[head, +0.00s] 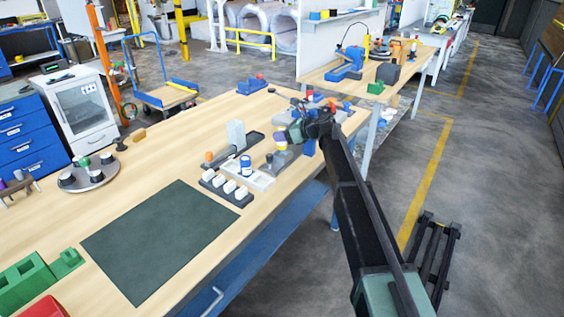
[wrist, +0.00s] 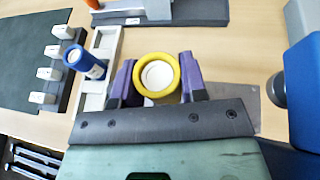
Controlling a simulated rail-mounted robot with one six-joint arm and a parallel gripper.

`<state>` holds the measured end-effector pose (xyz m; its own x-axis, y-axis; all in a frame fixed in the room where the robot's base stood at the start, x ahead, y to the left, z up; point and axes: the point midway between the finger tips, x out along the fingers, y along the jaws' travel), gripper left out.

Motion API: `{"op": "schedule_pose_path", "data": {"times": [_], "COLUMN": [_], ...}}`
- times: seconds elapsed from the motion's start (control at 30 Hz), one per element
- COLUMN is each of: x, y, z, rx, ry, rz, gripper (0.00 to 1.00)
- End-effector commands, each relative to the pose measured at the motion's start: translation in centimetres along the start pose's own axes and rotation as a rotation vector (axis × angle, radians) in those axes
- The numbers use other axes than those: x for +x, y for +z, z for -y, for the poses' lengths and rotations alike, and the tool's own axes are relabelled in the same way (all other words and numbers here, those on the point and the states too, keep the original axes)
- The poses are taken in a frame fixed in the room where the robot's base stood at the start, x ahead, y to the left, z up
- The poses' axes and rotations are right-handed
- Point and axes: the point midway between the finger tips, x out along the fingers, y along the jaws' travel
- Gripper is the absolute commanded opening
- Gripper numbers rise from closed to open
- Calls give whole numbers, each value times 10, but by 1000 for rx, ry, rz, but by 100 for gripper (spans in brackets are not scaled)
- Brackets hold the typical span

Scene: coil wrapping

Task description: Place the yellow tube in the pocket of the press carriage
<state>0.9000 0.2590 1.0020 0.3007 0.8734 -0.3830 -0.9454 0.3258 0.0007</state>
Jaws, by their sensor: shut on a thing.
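My gripper (wrist: 157,82) has dark fingers with purple pads, one on each side of the yellow tube (wrist: 139,82). The tube shows end-on as a yellow ring with a pale inside. In the head view my gripper (head: 291,134) is over the far right part of the wooden bench, partly hidden by my wrist. A grey block on a dark base (wrist: 190,20) stands ahead in the wrist view and also shows in the head view (head: 236,134). I cannot tell whether it is the press carriage, and I see no clear pocket.
A white tray (head: 262,180) with a blue and white tube (head: 246,166) is left of my gripper. A dark rack with several white blocks (head: 229,187) is beside it. A large blue object (wrist: 302,90) stands close on the right. The dark green mat (head: 160,240) is clear.

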Motion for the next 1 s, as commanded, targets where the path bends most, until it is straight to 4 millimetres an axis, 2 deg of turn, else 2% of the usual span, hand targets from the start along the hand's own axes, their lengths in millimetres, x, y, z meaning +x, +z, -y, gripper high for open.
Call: {"op": "schedule_pose_path", "data": {"times": [0.17, 0.3, 0.37, 0.57, 0.73, 0.77, 0.9, 1.0], "x": [3, 15, 18, 16, 18, 18, 18, 18], "y": [-8, -37, -44, -39, -44, -43, -42, -42], "z": [0, 0, 0, 0, 0, 0, 0, 0], "rx": [0, 0, 0, 0, 0, 0, 0, 0], "ry": [0, 0, 0, 0, 0, 0, 0, 0], "rz": [0, 0, 0, 0, 0, 0, 0, 0], "gripper": [15, 15, 15, 15, 15, 42, 64, 65]}}
